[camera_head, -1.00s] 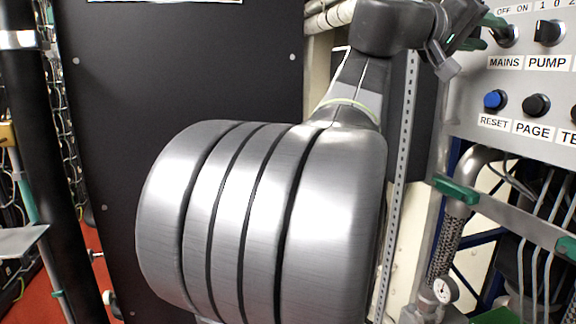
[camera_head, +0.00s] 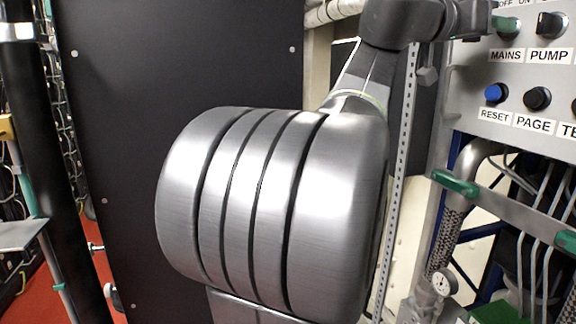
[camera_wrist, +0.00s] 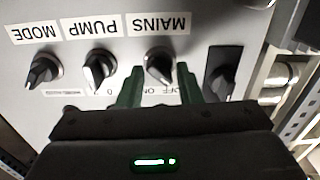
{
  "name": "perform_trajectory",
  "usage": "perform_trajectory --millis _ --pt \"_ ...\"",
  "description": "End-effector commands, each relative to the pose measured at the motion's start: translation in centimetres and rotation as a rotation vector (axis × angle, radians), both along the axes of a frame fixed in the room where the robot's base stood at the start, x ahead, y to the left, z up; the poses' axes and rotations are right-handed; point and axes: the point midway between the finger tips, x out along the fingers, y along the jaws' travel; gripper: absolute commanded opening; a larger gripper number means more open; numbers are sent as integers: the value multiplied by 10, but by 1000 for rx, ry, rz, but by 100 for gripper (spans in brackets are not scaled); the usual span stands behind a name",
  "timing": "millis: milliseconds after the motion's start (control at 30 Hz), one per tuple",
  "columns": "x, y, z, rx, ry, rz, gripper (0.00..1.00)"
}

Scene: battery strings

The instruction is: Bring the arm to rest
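My gripper (camera_wrist: 160,72) is open in the wrist view, its two green fingers apart on either side of the black MAINS knob (camera_wrist: 160,67). A gap shows between the knob and each finger; nothing is held. In the head view my arm is bent, with a large ribbed grey link in the middle. Its wrist reaches to the upper right, close to the MAINS knob (camera_head: 508,27) on the grey panel (camera_head: 530,75). The fingers are mostly hidden there behind the wrist.
The panel also carries the PUMP knob (camera_head: 551,24), the blue RESET button (camera_head: 495,93) and the PAGE button (camera_head: 537,98). Pipes with green handles (camera_head: 456,183) and a gauge (camera_head: 444,283) are below it. A large black board (camera_head: 180,70) stands behind my arm, with racks at left.

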Motion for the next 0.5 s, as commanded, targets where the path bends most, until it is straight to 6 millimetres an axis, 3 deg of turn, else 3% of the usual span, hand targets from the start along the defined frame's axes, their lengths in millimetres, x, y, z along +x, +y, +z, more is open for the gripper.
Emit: perform_trajectory --millis 500 --pt "0 0 2 103 -351 -1 32"
